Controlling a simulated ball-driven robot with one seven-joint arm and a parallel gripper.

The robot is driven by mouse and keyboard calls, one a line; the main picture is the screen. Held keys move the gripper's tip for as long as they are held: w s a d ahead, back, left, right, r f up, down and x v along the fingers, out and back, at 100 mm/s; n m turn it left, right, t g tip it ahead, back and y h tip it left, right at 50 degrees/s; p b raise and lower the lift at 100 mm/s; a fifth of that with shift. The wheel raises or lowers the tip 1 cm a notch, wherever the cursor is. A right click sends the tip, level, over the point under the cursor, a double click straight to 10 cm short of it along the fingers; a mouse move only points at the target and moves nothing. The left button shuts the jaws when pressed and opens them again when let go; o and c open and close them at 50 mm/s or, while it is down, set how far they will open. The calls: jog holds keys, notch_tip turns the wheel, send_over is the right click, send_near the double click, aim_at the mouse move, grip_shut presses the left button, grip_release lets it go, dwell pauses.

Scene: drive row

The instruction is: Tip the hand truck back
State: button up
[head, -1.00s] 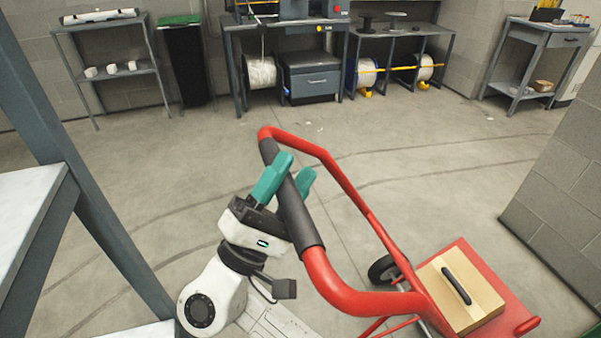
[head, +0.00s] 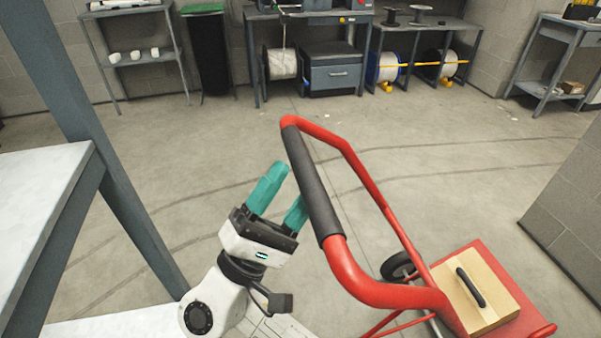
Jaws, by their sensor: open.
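The red hand truck (head: 385,219) stands at the lower right, its red tube handle rising toward me. Its dark grip sleeve (head: 313,189) lies along the handle's left end. A light wooden box (head: 482,300) with a black handle sits on the truck's red base. One black wheel (head: 397,267) shows below the frame; the other is hidden. My gripper (head: 282,190), with teal fingers, is open and empty just left of the grip sleeve. The right finger is close to the sleeve; I cannot tell if they touch.
A grey shelf unit (head: 62,165) stands close on the left. A block wall (head: 570,195) borders the right. Benches with cable reels (head: 388,68) and a black bin (head: 208,55) line the back. The floor between is clear.

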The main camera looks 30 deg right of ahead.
jog(key=v, duration=0.7)
jog(key=shift+a+f+b, duration=0.2)
jog(key=shift+a+b, duration=0.1)
jog(key=shift+b, duration=0.05)
